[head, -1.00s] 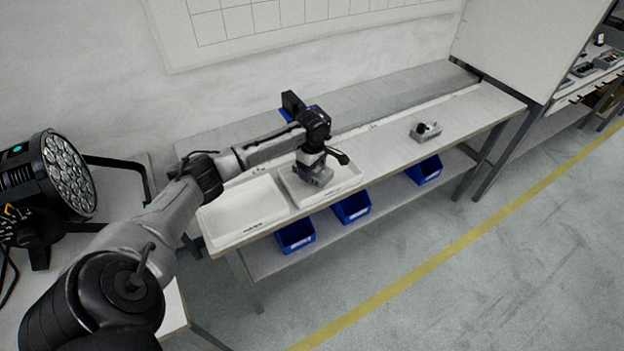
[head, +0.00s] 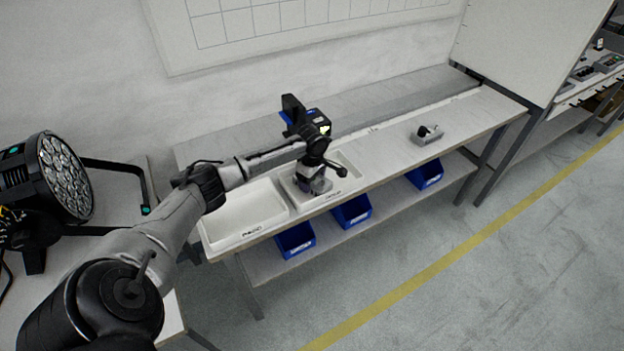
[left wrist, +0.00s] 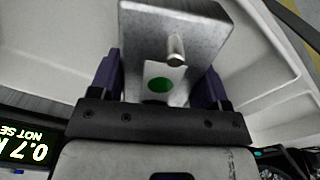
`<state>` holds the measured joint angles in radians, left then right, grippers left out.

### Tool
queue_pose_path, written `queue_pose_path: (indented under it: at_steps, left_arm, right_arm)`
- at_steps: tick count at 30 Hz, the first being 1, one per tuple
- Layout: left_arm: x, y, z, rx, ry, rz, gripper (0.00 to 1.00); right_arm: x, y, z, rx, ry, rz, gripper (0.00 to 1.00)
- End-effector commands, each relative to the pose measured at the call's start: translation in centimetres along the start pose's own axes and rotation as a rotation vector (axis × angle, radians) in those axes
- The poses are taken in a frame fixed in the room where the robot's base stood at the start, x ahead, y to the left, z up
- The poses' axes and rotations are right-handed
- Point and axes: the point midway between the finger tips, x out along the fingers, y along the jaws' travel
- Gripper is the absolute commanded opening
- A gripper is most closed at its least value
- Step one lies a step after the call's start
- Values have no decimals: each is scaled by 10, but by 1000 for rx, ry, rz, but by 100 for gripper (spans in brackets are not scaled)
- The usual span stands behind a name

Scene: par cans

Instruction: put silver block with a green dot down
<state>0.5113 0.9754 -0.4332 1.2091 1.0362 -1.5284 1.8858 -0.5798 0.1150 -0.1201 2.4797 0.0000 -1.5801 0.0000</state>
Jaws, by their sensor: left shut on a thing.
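The silver block (left wrist: 195,45) fills the top middle of the left wrist view, with a green dot (left wrist: 160,85) on a pale label and a small metal pin on its face. My left gripper (left wrist: 163,80) has its dark purple fingers on both sides of the block and is shut on it. In the head view my left gripper (head: 312,178) points down over the right white tray (head: 345,165). The block is mostly hidden there by the gripper. I cannot tell whether it touches the tray floor. My right gripper is not in view.
A second white tray (head: 245,212) stands just left on the bench. A grey block with a black part (head: 427,135) sits further right. Blue bins (head: 352,211) stand on the shelf below. A lit display (left wrist: 28,148) shows beside the gripper. The bench between tray and grey block is clear.

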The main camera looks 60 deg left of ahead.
Motion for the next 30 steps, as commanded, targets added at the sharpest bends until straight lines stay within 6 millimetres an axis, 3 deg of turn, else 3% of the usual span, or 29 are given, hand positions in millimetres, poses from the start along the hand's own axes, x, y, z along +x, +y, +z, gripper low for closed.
queue_pose_path:
  at_steps: [8,17,30]
  left_arm:
    - [0,0,0,0,0,-1,95]
    - [-1,0,0,0,1,0,96]
    - [-75,0,0,0,-1,1,96]
  right_arm:
    - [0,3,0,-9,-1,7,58]
    - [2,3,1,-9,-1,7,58]
    - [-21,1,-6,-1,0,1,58]
